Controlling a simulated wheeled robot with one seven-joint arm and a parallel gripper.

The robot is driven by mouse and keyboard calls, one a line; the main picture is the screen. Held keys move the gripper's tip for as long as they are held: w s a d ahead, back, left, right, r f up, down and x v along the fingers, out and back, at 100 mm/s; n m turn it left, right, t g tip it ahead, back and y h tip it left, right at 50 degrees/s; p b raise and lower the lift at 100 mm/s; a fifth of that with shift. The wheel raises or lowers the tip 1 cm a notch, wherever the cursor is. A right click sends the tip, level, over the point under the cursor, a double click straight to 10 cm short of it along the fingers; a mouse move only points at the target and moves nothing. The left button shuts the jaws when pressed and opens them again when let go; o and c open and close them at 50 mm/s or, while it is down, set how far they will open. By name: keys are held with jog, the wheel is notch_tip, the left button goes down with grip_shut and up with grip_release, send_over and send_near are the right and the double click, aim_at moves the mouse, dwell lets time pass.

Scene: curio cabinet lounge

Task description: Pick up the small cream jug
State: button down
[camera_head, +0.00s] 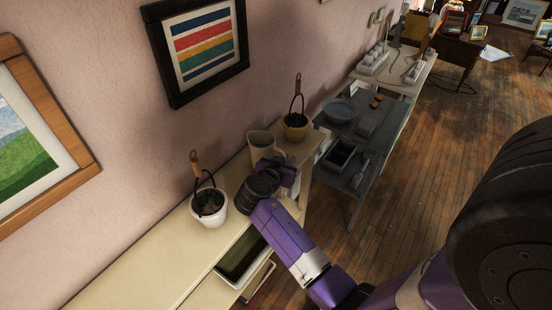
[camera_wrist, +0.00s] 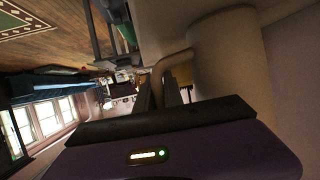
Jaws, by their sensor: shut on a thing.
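The small cream jug (camera_head: 262,142) stands near the far end of the cream shelf top, between a white pot and a yellow pot. In the wrist view the jug (camera_wrist: 228,65) is large at the upper right, with its handle (camera_wrist: 172,64) pointing left. My gripper (camera_head: 271,168) is at the jug's near side and hides its lower part in the head view. In the wrist view the fingers of my gripper (camera_wrist: 168,97) are shut on the jug's handle. I cannot tell whether the jug is clear of the shelf.
A white pot (camera_head: 211,216) with a tool in it stands close left of my gripper. A yellow pot (camera_head: 295,132) stands just beyond the jug. The cream shelf top (camera_head: 140,273) is bare at the near left. A dark metal shelf (camera_head: 377,127) holds trays farther on.

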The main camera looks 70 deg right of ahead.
notch_tip(320, 180, up, 20)
jog(key=shift+b, duration=0.3)
dwell(0.6)
